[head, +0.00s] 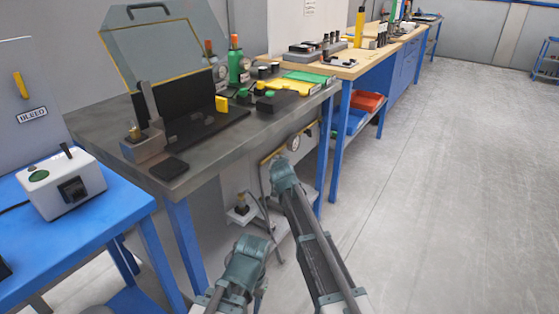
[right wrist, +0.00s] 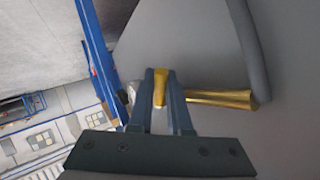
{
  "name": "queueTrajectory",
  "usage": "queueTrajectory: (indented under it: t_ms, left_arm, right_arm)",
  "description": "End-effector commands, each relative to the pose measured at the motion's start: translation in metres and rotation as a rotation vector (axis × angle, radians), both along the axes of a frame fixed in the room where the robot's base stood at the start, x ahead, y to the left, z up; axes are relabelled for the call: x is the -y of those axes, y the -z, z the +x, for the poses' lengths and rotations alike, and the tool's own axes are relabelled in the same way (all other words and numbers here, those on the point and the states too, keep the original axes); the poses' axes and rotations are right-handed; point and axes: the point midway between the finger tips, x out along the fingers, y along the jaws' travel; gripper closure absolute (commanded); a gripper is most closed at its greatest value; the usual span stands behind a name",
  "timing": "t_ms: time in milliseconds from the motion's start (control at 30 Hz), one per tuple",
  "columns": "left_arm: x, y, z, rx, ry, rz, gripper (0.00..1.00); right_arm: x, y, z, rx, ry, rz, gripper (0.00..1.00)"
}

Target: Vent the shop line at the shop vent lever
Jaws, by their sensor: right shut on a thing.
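A yellow lever (right wrist: 160,88) sits between the two fingers of my right gripper (right wrist: 160,80) in the right wrist view, with a brass tube (right wrist: 222,97) running to the right beside it. The fingers are shut on the lever. In the head view my right gripper (head: 272,162) reaches to a pale panel under the grey bench, by a round gauge (head: 294,143). The lever's label, if any, is hidden. My left gripper (head: 246,250) is low in front of the bench; its fingers are not clear.
A grey bench (head: 210,150) with a black tray and a green bottle (head: 237,65) stands above the panel. A blue table (head: 110,205) at left holds a white box (head: 65,183). Floor at right is clear.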

Motion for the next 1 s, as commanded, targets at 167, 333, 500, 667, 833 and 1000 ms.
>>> queueTrajectory:
  t_ms: [167, 333, 500, 667, 833, 1000]
  left_arm:
    - [0.000, 0.000, 0.000, 0.000, 0.000, 0.000, 0.54]
    - [0.000, 0.001, 0.000, 0.000, 0.000, 0.000, 0.54]
    - [0.000, 0.001, 0.000, 0.000, 0.000, 0.000, 0.54]
    - [0.000, 0.000, 0.000, 0.000, 0.000, 0.000, 0.54]
    - [0.000, -0.006, 0.000, 0.000, -0.001, 0.000, 0.54]
    - [0.000, -0.017, 0.000, 0.000, -0.002, -0.001, 0.54]
  right_arm:
    - [0.001, 0.000, 0.001, 0.001, 0.002, -0.001, 1.00]
    - [0.001, 0.000, 0.000, 0.001, 0.002, -0.001, 0.71]
    - [0.001, 0.000, 0.000, 0.002, 0.001, 0.000, 0.71]
    - [0.000, -0.001, -0.001, 0.002, 0.001, 0.000, 0.71]
    - [0.000, -0.006, -0.012, 0.002, -0.001, -0.001, 0.71]
    - [0.001, -0.017, -0.036, 0.002, 0.000, -0.001, 0.71]
